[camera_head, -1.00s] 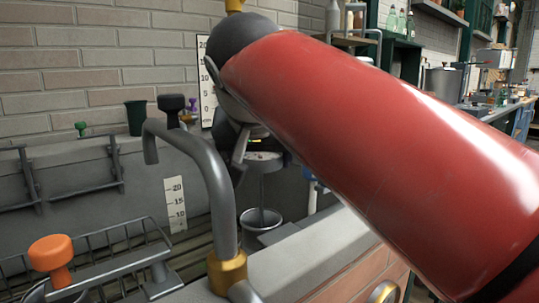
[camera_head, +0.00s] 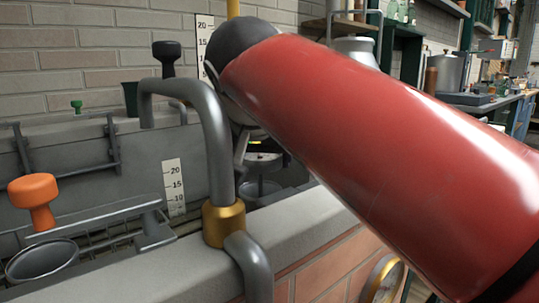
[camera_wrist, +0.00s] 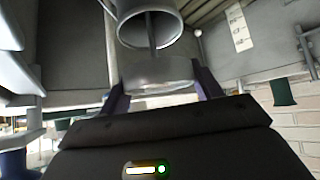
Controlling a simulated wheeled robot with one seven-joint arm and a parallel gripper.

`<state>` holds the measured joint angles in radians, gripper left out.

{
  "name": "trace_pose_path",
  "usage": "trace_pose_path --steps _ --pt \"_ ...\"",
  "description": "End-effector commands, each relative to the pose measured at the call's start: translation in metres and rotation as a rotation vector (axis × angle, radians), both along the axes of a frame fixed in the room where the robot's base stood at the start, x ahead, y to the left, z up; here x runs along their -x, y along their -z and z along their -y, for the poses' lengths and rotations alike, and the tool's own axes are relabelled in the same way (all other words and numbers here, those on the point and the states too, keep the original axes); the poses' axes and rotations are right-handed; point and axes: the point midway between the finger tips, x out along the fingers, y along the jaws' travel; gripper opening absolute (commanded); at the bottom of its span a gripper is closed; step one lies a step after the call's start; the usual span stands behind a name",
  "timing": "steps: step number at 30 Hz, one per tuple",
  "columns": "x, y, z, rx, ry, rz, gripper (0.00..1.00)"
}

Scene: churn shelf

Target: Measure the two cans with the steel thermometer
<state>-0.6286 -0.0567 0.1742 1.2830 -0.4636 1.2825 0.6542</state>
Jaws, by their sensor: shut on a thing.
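My gripper (camera_wrist: 163,88) is shut on the steel thermometer (camera_wrist: 160,72), gripping its round pale head between dark fingers. In the head view my gripper (camera_head: 262,150) shows behind the grey tap, and the thermometer's head (camera_head: 264,163) is partly hidden. A metal can (camera_head: 262,189) is below it. In the wrist view, the stem overlaps the can's open mouth (camera_wrist: 148,25); I cannot tell how deep its tip is. A second round metal vessel (camera_head: 40,263) stands at the lower left, perhaps the other can.
A thick grey tap (camera_head: 216,140) with a brass collar rises close beside my gripper. An orange-knobbed lever (camera_head: 35,198) and a white scale strip (camera_head: 174,187) are on the left. A stone ledge (camera_head: 290,222) runs in front; a brass-rimmed dial (camera_head: 384,280) is at lower right.

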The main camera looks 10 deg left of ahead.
Motion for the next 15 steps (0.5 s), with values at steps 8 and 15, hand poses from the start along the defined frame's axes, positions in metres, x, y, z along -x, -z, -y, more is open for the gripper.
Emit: trace_pose_path --steps 8,15 --pt "0.0 0.001 0.0 0.0 0.0 0.0 0.38" --pt "0.0 0.015 0.0 0.0 0.0 0.0 0.38"
